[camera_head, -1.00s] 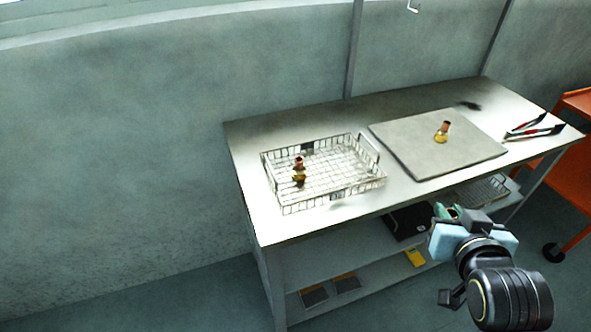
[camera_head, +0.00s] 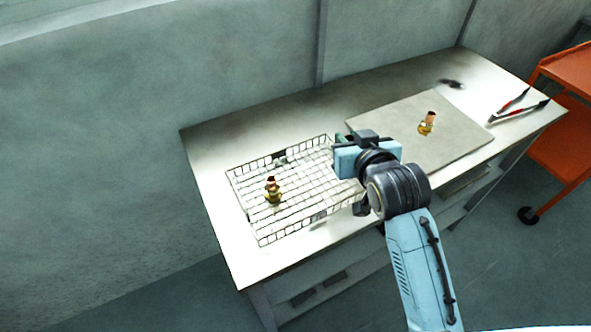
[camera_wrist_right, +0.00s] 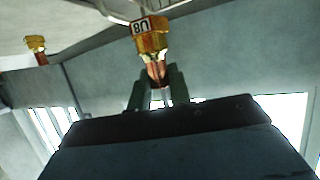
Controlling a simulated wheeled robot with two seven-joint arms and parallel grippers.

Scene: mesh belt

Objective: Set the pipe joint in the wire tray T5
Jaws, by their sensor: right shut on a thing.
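My right gripper (camera_head: 341,142) is over the right end of the wire tray (camera_head: 262,241), beside its handle. In the right wrist view the gripper (camera_wrist_right: 159,84) is shut on the copper end of a pipe joint (camera_wrist_right: 152,42). This joint has a brass hex body with a white tag, and it is hidden in the head view. A second brass and copper joint (camera_head: 272,191) stands in the left part of the tray. A third joint (camera_head: 427,122) stands on the grey mat. The tray's marking is too small to read. My left gripper is not in view.
The grey mat (camera_head: 463,149) lies right of the tray on the metal table (camera_head: 222,150). Red-handled pliers (camera_head: 518,107) lie at the table's right end. An orange cart (camera_head: 567,130) stands beyond. The tray's middle and right look empty; its low wire walls surround it.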

